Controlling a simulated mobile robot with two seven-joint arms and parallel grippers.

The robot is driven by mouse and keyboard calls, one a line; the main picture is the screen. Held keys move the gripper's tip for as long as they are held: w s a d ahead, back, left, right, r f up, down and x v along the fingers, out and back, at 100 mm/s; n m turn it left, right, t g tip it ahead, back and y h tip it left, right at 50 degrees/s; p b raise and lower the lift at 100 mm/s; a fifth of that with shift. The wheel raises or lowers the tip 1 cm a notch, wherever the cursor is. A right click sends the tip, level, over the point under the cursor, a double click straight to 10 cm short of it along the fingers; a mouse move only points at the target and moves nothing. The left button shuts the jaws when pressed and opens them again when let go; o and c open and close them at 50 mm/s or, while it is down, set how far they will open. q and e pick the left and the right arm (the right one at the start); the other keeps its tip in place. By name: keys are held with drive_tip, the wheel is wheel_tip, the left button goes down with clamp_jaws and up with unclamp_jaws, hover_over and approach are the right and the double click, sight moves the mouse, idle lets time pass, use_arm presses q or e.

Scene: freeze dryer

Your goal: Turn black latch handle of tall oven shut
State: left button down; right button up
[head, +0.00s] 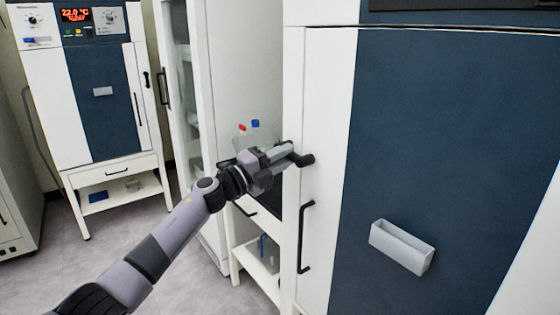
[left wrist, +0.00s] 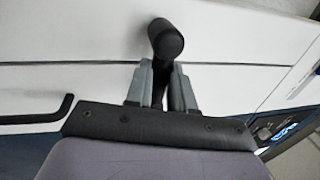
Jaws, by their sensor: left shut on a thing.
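The tall oven (head: 326,90) is a white cabinet with a dark blue front panel, on the right of the head view. Its black latch handle (head: 303,159) sticks out at the white left edge. My left gripper (head: 288,154) is at this handle, coming from the left. In the left wrist view the handle's rounded black end (left wrist: 167,40) stands up beyond the grey fingers (left wrist: 161,88). The fingers are on both sides of its stem and shut on it. The gripper partly hides the stem. My right gripper is in neither view.
A black pull bar (head: 305,237) is below the latch, and a pale holder (head: 402,246) is on the blue panel. Bottles with red and blue caps (head: 254,127) stand behind my gripper. Another oven (head: 92,90) stands at the back left.

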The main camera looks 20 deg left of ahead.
use_arm(q)
drive_tip(key=shift+r+n, duration=0.1)
drive_tip(key=shift+n, duration=0.5)
drive_tip(key=c, duration=1)
unclamp_jaws()
drive_tip(key=shift+o, duration=0.2)
drive_tip(key=v, duration=0.7)
drive_tip(key=shift+s, duration=0.15)
